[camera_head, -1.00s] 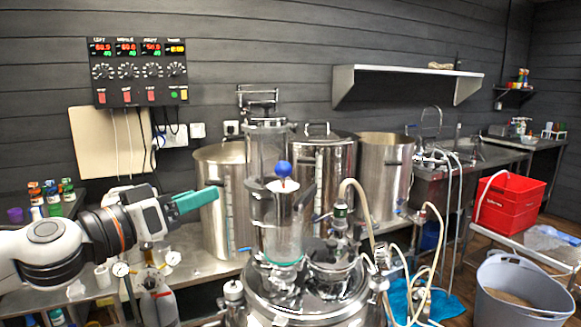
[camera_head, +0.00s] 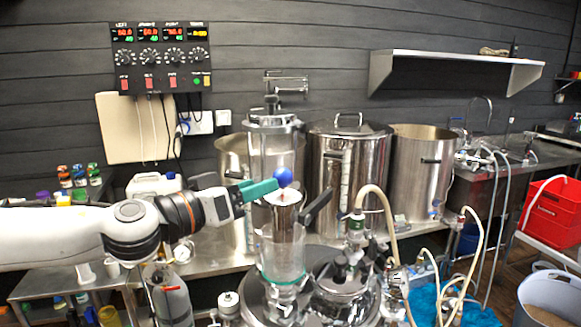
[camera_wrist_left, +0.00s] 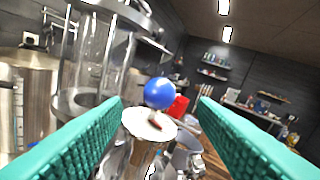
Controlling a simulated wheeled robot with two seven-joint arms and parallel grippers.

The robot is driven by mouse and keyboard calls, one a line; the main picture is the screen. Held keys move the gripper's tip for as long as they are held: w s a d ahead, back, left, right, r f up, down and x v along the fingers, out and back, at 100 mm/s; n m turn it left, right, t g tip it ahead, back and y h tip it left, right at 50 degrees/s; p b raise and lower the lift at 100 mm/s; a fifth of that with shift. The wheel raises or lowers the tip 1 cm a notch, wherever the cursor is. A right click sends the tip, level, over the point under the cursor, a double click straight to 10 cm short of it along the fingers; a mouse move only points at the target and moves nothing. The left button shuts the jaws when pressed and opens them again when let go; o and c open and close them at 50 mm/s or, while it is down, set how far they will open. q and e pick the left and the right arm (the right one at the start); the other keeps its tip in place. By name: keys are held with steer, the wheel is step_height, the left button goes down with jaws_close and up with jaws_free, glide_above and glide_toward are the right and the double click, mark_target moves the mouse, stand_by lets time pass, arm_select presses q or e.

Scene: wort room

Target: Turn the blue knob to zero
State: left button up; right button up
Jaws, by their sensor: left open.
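The blue knob (camera_head: 283,177) is a round ball on top of a steel cup (camera_head: 283,200) above a glass cylinder in the head view. In the left wrist view the blue knob (camera_wrist_left: 159,93) shows straight ahead, between the two teal fingers and beyond their tips. My left gripper (camera_head: 272,186) reaches in from the left, with its teal fingertips close beside the knob. It is open and holds nothing; in the left wrist view its fingers (camera_wrist_left: 160,115) stand well apart. I cannot tell whether a fingertip touches the knob. My right gripper does not show.
A clear glass column (camera_head: 270,150) stands just behind the knob. A black handle (camera_head: 319,205) sticks up at its right. Large steel kettles (camera_head: 345,165) stand behind on a bench. Hoses (camera_head: 377,200) loop at the right. A control panel (camera_head: 162,58) hangs on the wall.

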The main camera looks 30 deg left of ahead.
mark_target(290, 175)
arm_select(q)
steer(key=p+x, duration=0.5)
steer(key=x, duration=0.1)
steer(key=shift+w+r+p, duration=0.3)
steer(key=shift+w+p, duration=0.05)
steer(key=shift+p, duration=0.05)
steer(key=shift+w+p, duration=0.35)
steer(key=shift+w, duration=0.05)
steer(key=shift+w+d+f+p, duration=0.15)
steer(key=shift+w+p, duration=0.1)
steer(key=shift+w, duration=0.1)
steer(key=shift+w+d+f+p, duration=0.15)
steer(key=shift+w+p, duration=0.1)
steer(key=shift+w, duration=0.1)
steer(key=c, duration=1)
